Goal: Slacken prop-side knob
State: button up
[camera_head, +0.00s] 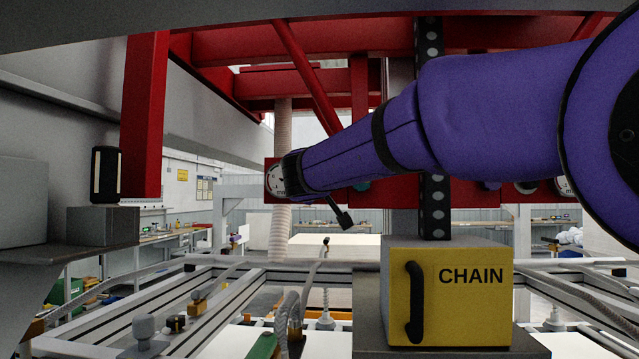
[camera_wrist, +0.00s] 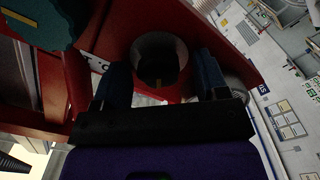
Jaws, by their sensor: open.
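The two fingers of my gripper (camera_wrist: 162,85) are open, one on each side of the knob. I cannot tell whether they touch it. A teal round part (camera_wrist: 45,18) with a yellow mark shows at the upper left. In the head view, my purple arm crosses in front of the red panel (camera_head: 397,192) and hides much of it; my fingers cannot be made out there. No readable label names the prop-side knob.
A yellow box marked CHAIN (camera_head: 460,295) with a black handle stands below my arm. A red post (camera_head: 145,115) and a red diagonal brace (camera_head: 308,80) are close by. A white-faced dial (camera_head: 275,179) sits at the panel's left. Aluminium rails (camera_head: 165,300) lie below.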

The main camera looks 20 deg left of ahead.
jog(key=c, duration=0.9)
jog(key=shift+n, duration=0.4)
jog(key=n, duration=0.2)
jog(key=shift+n, duration=0.3)
jog(key=shift+f+n, duration=0.15)
jog(key=shift+n, duration=1.65)
jog(key=o, duration=0.9)
